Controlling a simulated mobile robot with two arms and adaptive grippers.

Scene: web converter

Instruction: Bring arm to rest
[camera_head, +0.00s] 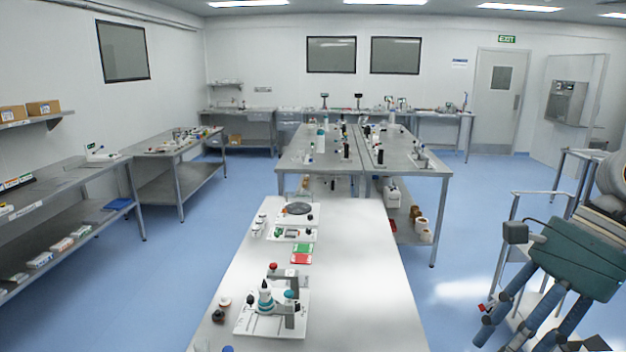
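Neither of my grippers shows in the head view, and I cannot make out either of my arms for certain. A long white table (345,290) runs away from me in the lower middle. Farther along lie a green and a red card (301,258). Beyond them is a plate with small parts, and then a white unit with a dark round disc (297,209).
Grey metal benches (310,160) with small items stand beyond the white table. Shelved benches (60,190) line the left wall. Blue floor (190,260) is open left of the white table.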

